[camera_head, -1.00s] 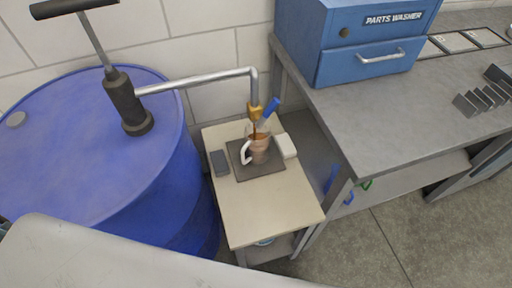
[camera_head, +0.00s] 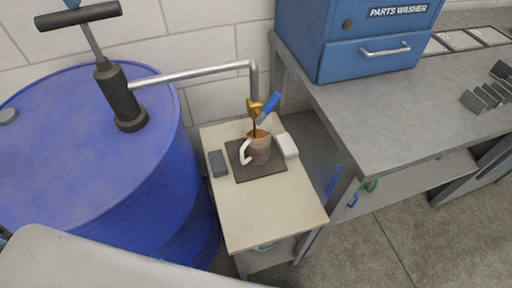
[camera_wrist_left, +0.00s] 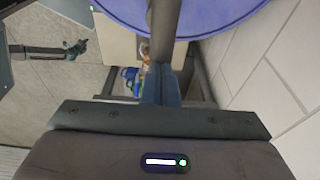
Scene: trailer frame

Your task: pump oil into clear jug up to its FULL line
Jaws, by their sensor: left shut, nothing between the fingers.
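A clear jug (camera_head: 260,149) with a white handle stands upright on a dark mat (camera_head: 245,172) on a small table. Brown oil shows inside it, and a thin brown stream falls from the brass spout (camera_head: 255,105). The FULL line is too small to make out. The black hand pump (camera_head: 122,98) stands on the blue drum (camera_head: 70,150), its T-handle (camera_head: 78,15) raised at the top left.
A small grey block (camera_head: 218,163) and a white object (camera_head: 287,146) flank the jug. A blue item (camera_head: 269,107) stands behind it. A workbench (camera_head: 400,125) with a blue parts washer (camera_head: 355,35) is to the right. The table's front is clear.

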